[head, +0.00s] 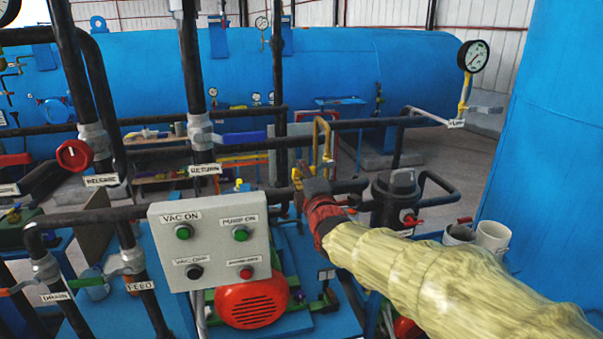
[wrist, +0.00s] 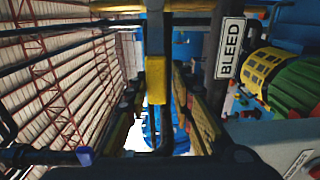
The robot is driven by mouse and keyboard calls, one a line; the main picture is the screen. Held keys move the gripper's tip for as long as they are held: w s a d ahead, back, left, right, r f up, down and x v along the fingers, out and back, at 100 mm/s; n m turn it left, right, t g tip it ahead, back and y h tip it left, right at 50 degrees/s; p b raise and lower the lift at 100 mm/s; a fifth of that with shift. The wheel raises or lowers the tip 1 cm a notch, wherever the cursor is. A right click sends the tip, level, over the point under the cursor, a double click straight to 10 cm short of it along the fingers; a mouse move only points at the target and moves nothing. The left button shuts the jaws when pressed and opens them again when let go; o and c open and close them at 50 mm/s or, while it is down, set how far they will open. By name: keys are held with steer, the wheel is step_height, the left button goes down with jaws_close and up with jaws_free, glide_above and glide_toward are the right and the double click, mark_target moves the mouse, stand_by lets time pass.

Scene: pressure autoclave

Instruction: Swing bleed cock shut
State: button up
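The white BLEED label (wrist: 230,48) shows at the upper right of the wrist view, on a dark upright pipe. Left of it, a yellow sleeved bar (wrist: 155,80), which looks like the bleed cock's lever, stands upright at the centre. My gripper (wrist: 160,105) has its two dark, yellow-edged fingers apart, one on each side of this bar, with gaps visible. I cannot tell whether either finger touches it. In the head view my gripper (head: 315,187) is beside a bent yellow pipe (head: 323,135); its fingertips and the cock are hard to make out there.
A grey control box (head: 210,235) with buttons stands left of my arm, above a red motor (head: 250,304). Dark pipes (head: 290,125) cross behind my gripper. A dark-capped fitting (head: 395,190) stands close on the right, with a big blue tank (head: 550,150) farther right.

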steer(key=shift+o, duration=1.4)
steer(key=shift+r, duration=0.1)
steer(key=shift+s+d, duration=0.1)
steer(key=shift+s, duration=0.1)
steer(key=v, duration=1.1)
steer(key=shift+s, duration=0.25)
